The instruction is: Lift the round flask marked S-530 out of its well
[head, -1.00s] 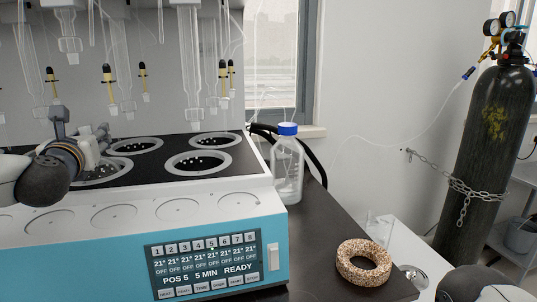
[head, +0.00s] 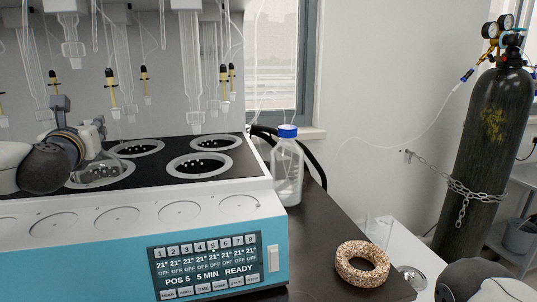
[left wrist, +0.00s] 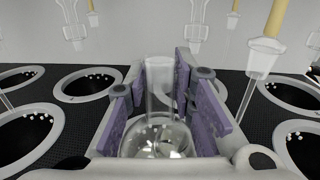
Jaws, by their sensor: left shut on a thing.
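A clear round glass flask (left wrist: 158,140) with a straight open neck is in the left wrist view. My left gripper (left wrist: 164,92) has its purple pads on both sides of the neck. In the head view the gripper (head: 99,135) is over the front well (head: 128,181) of the heating block, and the flask's glass bulb (head: 100,172) shows below it, at the well's opening. Its lower part is hard to make out, and I cannot read a mark on it. My right gripper is not in view.
Glass condensers and tubes (head: 190,75) hang above the block (head: 225,225). Other ringed wells (head: 200,165) lie around. A blue-capped bottle (head: 287,170) stands right of the block, with a cork ring (head: 362,264) on the dark bench. A gas cylinder (head: 485,150) is chained at the far right.

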